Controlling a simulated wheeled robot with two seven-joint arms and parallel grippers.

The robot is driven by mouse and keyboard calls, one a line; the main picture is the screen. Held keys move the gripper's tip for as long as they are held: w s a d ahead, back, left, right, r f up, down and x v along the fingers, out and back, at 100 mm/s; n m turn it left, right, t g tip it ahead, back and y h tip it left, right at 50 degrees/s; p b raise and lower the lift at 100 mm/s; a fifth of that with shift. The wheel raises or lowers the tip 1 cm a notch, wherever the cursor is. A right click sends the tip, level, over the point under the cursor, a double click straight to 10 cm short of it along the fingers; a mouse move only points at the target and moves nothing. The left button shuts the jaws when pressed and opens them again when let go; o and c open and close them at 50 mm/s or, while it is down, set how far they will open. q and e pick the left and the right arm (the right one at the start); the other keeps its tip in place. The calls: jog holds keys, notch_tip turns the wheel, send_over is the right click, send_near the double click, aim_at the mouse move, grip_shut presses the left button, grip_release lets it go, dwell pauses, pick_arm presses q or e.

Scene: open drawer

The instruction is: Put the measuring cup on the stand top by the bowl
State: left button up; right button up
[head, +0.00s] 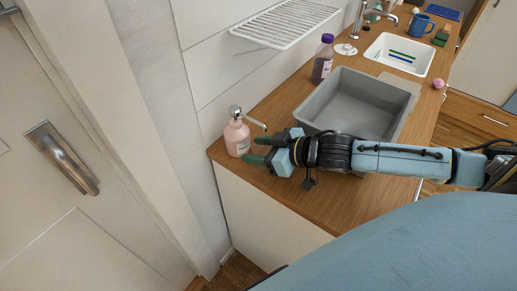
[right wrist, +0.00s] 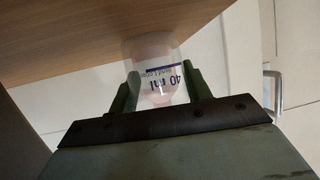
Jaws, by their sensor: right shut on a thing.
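My right gripper (head: 258,150) reaches in from the right over the near end of the wooden counter (head: 300,205). Its green fingers are closed around a pink pump bottle (head: 237,138). In the right wrist view the bottle (right wrist: 160,75) sits between the two fingers, its "40 ml" lettering upside down. The bottle is upright; I cannot tell whether its base touches the counter. I see no measuring cup, and no stand or bowl that I can identify for sure. My left gripper is not in view.
A grey basin (head: 338,97) lies just behind my right wrist. A dark bottle (head: 323,60), a white sink (head: 398,54) and a blue mug (head: 420,25) are farther back. A white wire rack (head: 285,22) is on the wall. The counter's near corner is bare.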

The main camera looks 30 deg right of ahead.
jog(key=shift+f, duration=0.1)
jog(key=o, duration=0.9)
jog(key=shift+c, duration=0.2)
jog(key=shift+o, duration=0.3)
